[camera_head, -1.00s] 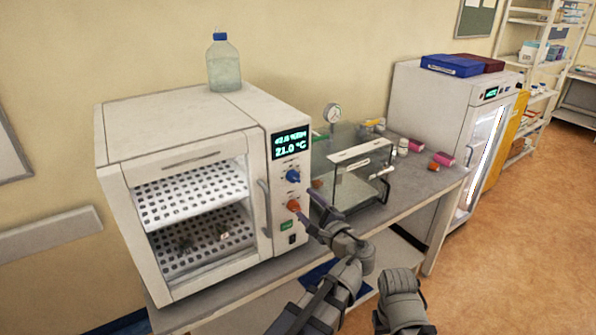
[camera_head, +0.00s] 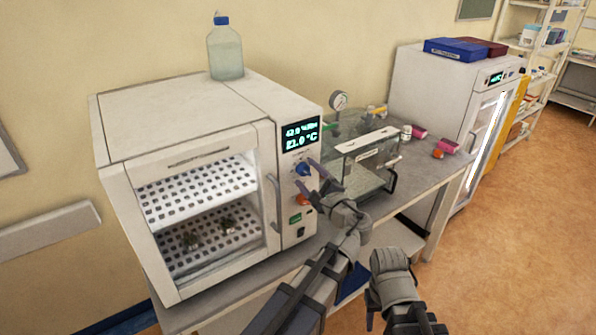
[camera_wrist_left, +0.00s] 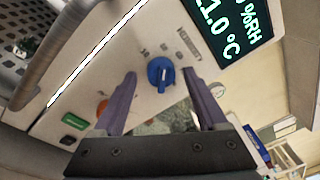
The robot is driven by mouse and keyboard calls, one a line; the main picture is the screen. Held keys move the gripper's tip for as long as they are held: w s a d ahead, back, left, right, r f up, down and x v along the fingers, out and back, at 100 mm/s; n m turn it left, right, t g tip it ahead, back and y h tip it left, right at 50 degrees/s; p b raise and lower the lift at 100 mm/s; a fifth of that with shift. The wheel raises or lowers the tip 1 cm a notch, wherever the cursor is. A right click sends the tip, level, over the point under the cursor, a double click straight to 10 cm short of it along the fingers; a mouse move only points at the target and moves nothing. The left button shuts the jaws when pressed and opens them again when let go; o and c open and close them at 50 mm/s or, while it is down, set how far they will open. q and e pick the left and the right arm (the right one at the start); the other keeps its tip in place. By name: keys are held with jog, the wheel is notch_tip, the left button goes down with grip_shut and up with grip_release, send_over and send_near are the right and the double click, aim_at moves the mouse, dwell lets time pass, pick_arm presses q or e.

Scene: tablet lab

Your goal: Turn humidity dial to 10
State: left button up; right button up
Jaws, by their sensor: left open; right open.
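The white chamber (camera_head: 190,120) stands on the bench. Its control panel has a lit display (camera_head: 300,136), which seems to read about 42 %RH and 21.0 °C. Below it are a blue dial (camera_head: 304,169) and an orange dial (camera_head: 302,199). My left gripper (camera_head: 309,177) is open at the panel, close to the blue dial. In the left wrist view the blue dial (camera_wrist_left: 160,73) appears between the two fingertips; I cannot tell if they touch it. The orange dial (camera_wrist_left: 102,107) is partly hidden behind a finger. My right gripper (camera_head: 397,312) is open and empty, low in front of the bench.
A door handle (camera_head: 274,203) is left of the panel. A green switch (camera_head: 296,218) sits below the dials. A clear box (camera_head: 365,165) and a gauge (camera_head: 339,100) stand to the right. A bottle (camera_head: 225,50) stands on the chamber.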

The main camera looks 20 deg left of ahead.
pick_arm(q)
jog(key=shift+w+a, duration=0.15)
jog(key=shift+w, duration=0.05)
jog(key=shift+s+d+r, duration=0.1)
jog(key=shift+s+d, duration=0.05)
jog(key=shift+d, duration=0.05)
jog(key=shift+c, duration=0.5)
jog(key=shift+a, duration=0.15)
jog(key=c, duration=0.3)
grip_shut()
